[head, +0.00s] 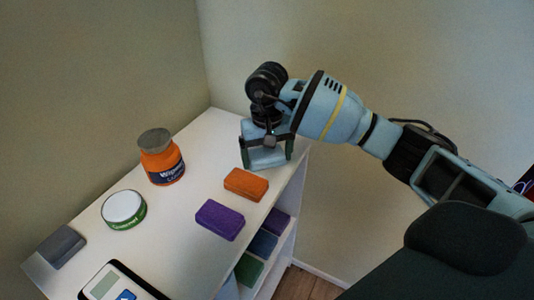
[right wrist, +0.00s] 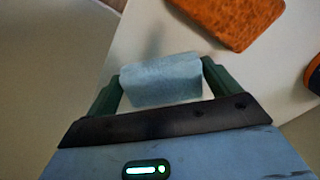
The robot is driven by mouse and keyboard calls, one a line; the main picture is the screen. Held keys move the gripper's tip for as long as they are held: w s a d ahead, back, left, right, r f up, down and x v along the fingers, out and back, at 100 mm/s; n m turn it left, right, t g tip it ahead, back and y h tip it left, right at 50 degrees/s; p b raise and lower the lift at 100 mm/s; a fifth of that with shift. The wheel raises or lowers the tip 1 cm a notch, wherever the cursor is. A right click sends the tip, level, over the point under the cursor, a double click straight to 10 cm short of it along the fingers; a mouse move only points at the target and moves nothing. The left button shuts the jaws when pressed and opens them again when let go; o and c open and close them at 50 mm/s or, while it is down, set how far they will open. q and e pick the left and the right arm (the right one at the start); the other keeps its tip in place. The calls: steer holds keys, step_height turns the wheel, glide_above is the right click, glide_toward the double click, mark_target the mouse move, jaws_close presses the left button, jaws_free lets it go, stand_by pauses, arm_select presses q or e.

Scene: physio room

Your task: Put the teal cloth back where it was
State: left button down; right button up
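The teal cloth (head: 263,158), a pale folded block, is at the far right corner of the white shelf top. My right gripper (head: 267,150) points down over it, with one finger on each side. In the right wrist view the cloth (right wrist: 160,80) sits between the two dark green fingers, which press on its ends, so the gripper is shut on it. I cannot tell whether its underside touches the shelf top. My left gripper is not in view.
On the white shelf unit (head: 190,205) stand an orange cloth (head: 246,184), purple cloth (head: 220,220), orange bottle (head: 162,162), green jar (head: 124,211), grey block (head: 61,247) and a device with a screen (head: 118,284). Folded cloths lie in compartments below. Walls close the back.

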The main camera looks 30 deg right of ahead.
mark_target(267, 155)
steer(key=shift+o, duration=0.9)
steer(key=shift+r, duration=0.1)
step_height(267, 155, up, 12)
